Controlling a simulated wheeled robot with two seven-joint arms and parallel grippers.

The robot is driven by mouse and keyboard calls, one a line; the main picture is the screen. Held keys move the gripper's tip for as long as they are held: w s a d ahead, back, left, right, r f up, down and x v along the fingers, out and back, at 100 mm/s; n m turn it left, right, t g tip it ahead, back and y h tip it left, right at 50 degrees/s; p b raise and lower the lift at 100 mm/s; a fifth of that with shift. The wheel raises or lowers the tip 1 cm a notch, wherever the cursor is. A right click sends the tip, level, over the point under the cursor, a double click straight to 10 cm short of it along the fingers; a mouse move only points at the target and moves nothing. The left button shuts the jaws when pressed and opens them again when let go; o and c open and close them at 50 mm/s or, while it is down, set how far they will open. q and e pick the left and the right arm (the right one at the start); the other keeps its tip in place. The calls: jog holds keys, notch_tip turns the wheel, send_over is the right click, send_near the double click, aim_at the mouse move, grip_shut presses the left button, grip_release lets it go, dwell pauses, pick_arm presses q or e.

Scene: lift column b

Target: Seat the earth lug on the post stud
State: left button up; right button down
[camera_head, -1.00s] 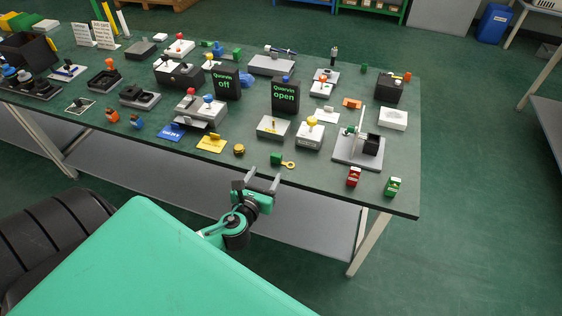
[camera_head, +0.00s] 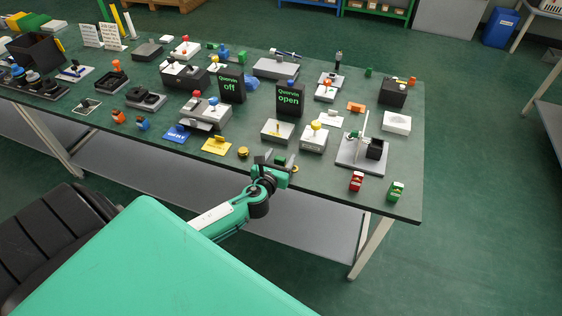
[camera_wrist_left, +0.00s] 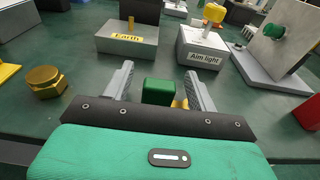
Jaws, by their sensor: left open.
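The earth lug is a green block (camera_wrist_left: 158,91) with a yellow ring, partly hidden, behind it at right in the left wrist view. In the head view the yellow ring (camera_head: 295,169) shows just right of my gripper. My left gripper (camera_head: 272,160) is open at the table's front edge; in the left wrist view its fingers (camera_wrist_left: 158,76) stand either side of the green block, with gaps. The post stud (camera_wrist_left: 131,24) rises upright and bare from a grey box labelled "Earth" (camera_wrist_left: 125,46), beyond the lug. That box (camera_head: 277,131) also shows in the head view. My right gripper is out of view.
The "Aim light" box (camera_wrist_left: 203,52) with a yellow knob stands right of the Earth box. A brass hex nut (camera_wrist_left: 45,82) lies at left. A grey plate fixture (camera_head: 358,155) and a red block (camera_head: 356,181) are further right. Bare table separates the lug from the Earth box.

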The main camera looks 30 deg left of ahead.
pick_arm(q)
jog(key=c, duration=1.1)
jog(key=shift+o, duration=0.2)
